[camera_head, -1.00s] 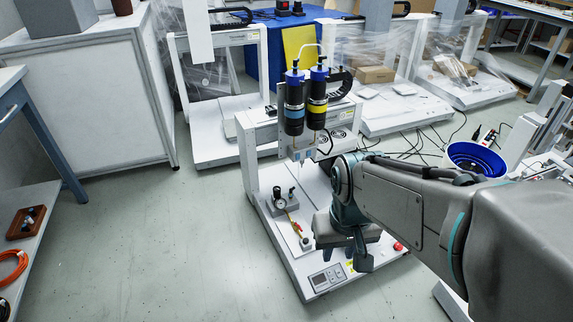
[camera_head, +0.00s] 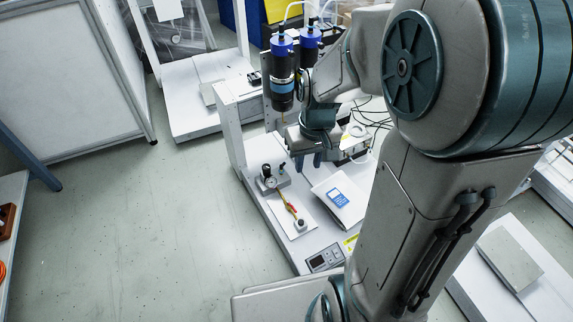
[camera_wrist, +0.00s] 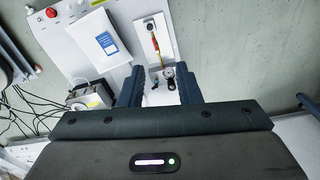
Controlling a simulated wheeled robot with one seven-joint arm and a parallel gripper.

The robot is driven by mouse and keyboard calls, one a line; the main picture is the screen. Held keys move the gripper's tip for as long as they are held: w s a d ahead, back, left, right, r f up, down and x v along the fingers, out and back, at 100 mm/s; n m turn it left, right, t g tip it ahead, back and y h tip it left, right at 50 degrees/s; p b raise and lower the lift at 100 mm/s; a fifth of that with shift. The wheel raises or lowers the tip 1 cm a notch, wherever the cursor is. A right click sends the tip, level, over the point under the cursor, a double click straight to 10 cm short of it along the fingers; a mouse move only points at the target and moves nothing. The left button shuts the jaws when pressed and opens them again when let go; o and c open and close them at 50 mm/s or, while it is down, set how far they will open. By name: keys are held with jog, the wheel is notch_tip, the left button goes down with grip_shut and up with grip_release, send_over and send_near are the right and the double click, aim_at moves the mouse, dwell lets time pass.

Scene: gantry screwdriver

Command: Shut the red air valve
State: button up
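The red air valve (camera_head: 290,207) is a small red and yellow piece on a white plate at the front left of the gantry base. It lies in line between a pressure gauge (camera_head: 269,182) and a grey end fitting (camera_head: 300,225). The valve also shows in the wrist view (camera_wrist: 155,43), just beyond the gauge (camera_wrist: 168,72). My gripper (camera_head: 308,162) hangs over the base, behind and to the right of the valve, and touches nothing that I can see. In the wrist view my gripper (camera_wrist: 162,92) is open and empty, its two dark fingers apart, with the gauge end between and beyond them.
A white packet with a blue label (camera_head: 346,212) lies right of the valve. Blue-topped screwdriver cylinders (camera_head: 282,75) stand on the gantry, close beside my arm. A control panel (camera_head: 325,258) sits at the base's front edge. A red button (camera_wrist: 51,12) shows in the wrist view.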

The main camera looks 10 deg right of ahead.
jog(key=w+d+f+n+p, duration=0.1)
jog(key=w+f+p, duration=0.2)
jog(key=w+f, duration=0.6)
jog(key=n+g+y+p, duration=0.1)
jog(key=y+p, duration=0.1)
jog(key=p, duration=0.2)
send_near(291, 206)
jog(key=b+x, duration=0.1)
jog(key=x, duration=0.1)
jog(key=b+x, duration=0.2)
jog(key=s+b+x, duration=0.1)
jog(key=x, duration=0.2)
jog(key=shift+s+d+f, duration=0.1)
jog(key=shift+d, duration=0.15)
grip_shut()
